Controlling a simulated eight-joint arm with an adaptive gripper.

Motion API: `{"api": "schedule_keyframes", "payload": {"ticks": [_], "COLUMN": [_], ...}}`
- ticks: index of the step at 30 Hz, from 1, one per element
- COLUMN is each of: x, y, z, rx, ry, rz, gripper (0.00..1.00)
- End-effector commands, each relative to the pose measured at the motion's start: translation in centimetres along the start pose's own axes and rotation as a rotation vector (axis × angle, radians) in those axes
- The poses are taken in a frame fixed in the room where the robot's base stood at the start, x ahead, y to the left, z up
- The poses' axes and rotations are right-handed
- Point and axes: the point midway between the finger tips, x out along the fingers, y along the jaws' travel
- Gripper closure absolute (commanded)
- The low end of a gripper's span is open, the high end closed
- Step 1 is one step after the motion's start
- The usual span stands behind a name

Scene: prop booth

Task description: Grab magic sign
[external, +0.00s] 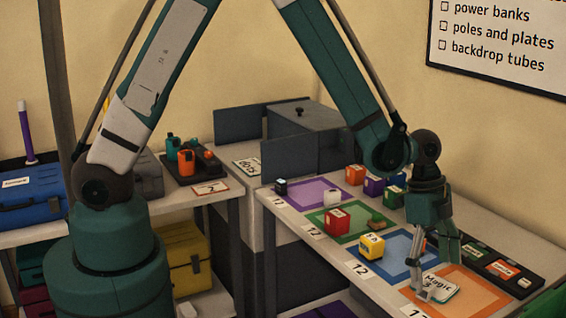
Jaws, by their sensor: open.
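The magic sign (442,286) is a small white card with a dark edge and the word "Magic" on it. It is at the front right of the table, over the orange square (475,298). My gripper (424,291) points down at the sign's left end with its fingers open. The fingers overlap the sign's left part in the picture; I cannot tell whether they touch it. Part of the sign is hidden behind them.
A yellow block (371,247) stands on the blue square (400,247), left of my gripper. A black tray (522,271) with several small items lies close on the right.

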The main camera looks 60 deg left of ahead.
Motion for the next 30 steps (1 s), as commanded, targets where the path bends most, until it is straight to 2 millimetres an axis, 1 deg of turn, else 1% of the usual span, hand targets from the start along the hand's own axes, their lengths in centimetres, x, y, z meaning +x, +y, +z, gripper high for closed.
{"api": "schedule_keyframes", "payload": {"ticks": [3,10,28,29,30], "x": [1.3,2.7,2.8,2.8,2.8], "y": [-0.1,-0.1,0.0,-0.1,-0.1], "z": [0.0,0.0,0.0,0.0,0.0], "rx": [0.000,-0.001,0.000,0.000,0.000], "ry": [0.000,0.000,0.000,0.000,0.000], "rz": [0.000,0.000,0.000,0.000,0.000], "gripper": [0.17,0.17,0.17,0.18,0.24]}}
